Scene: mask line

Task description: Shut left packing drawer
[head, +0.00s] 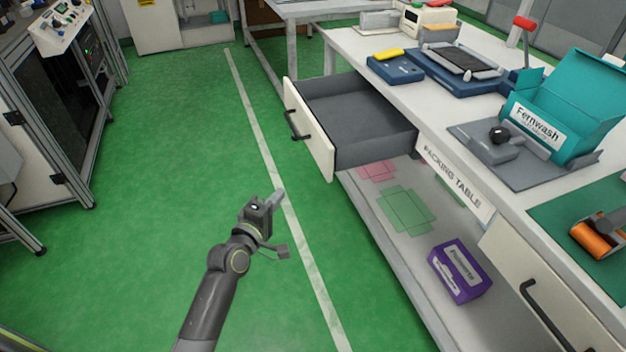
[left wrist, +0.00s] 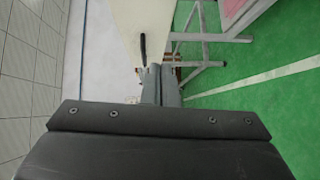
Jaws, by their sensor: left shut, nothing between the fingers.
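The left packing drawer stands pulled out from the packing table (head: 335,52), its grey inside (head: 355,110) empty. Its cream front (head: 308,130) carries a black bar handle (head: 294,112) and faces left. In the left wrist view the cream front (left wrist: 140,18) and dark handle (left wrist: 143,48) show beyond the fingers. My left gripper (head: 279,196) is shut and empty, over the green floor, below and left of the drawer front and apart from it in the head view. Its fingers show together in the left wrist view (left wrist: 161,86). My right gripper is out of view.
The tabletop holds a teal Fernwash box (head: 570,105), blue trays and a black-knobbed fixture (head: 500,135). A purple box (head: 460,272) sits on the lower shelf. A second drawer (head: 545,290) is at lower right. Green floor left of the table is clear.

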